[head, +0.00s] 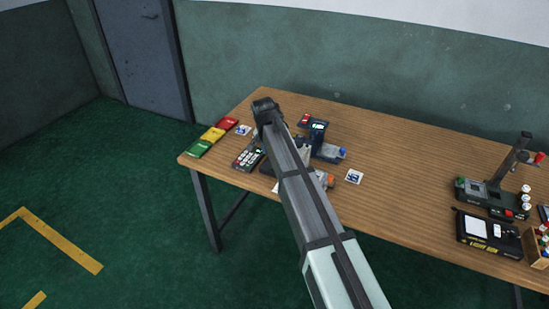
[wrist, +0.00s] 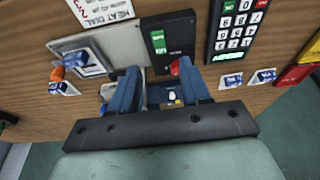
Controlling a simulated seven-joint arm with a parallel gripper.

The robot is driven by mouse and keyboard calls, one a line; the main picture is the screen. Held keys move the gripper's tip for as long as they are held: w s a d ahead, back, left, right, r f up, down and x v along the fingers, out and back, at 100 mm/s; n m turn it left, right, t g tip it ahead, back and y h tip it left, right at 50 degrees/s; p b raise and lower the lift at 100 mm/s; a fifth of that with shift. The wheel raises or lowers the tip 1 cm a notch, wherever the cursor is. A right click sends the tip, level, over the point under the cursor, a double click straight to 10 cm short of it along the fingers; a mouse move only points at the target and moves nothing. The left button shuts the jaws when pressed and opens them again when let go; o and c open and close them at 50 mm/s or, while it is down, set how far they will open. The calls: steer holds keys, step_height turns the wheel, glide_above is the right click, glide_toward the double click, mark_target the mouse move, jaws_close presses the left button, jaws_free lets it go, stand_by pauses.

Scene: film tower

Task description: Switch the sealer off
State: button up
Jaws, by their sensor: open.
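What looks like the sealer is a machine with a dark panel (wrist: 178,38) and a grey plate (wrist: 110,45) in the wrist view. The panel carries a green marking, and a red part (wrist: 175,66) shows at its near edge beside my right finger. An orange knob (wrist: 57,74) is at the plate's left end; it also shows in the head view (head: 331,181). My gripper (wrist: 158,86) is open and empty, its two blue fingers over the machine's near edge. Contact with the red part cannot be told. In the head view my arm hides most of the machine.
A keypad (head: 247,158) and coloured swatches (head: 212,135) lie to the left. A stand (head: 485,190) and black box (head: 488,233) are at right. The table's middle (head: 405,165) is clear.

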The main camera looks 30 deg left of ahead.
steer(key=v, duration=0.6)
steer(key=shift+r, duration=0.2)
steer(key=s+d+f+m+t+h, duration=0.1)
steer(key=s+d+f, duration=0.4)
steer(key=f, duration=0.3)
steer(key=s+d+f, duration=0.5)
steer(key=f, duration=0.3)
steer(key=s+d+f+g+h, duration=0.1)
steer(key=s+d+f+g, duration=0.3)
steer(key=d+f, duration=0.9)
steer(key=s+d+f+g+h, duration=0.1)
steer(key=s+d+f, duration=0.5)
steer(key=d+f, duration=0.8)
steer(key=s+d+f+g+y, duration=0.1)
steer(key=s+d+f+g, duration=0.2)
steer(key=s+d, duration=0.5)
steer(key=s+d+f+n+g+y, duration=0.1)
steer(key=s+d+f, duration=0.5)
steer(key=s, duration=0.9)
steer(key=d+g+y, duration=0.1)
steer(key=d+g, duration=0.1)
steer(key=shift+d, duration=0.3)
steer(key=shift+f, duration=0.1)
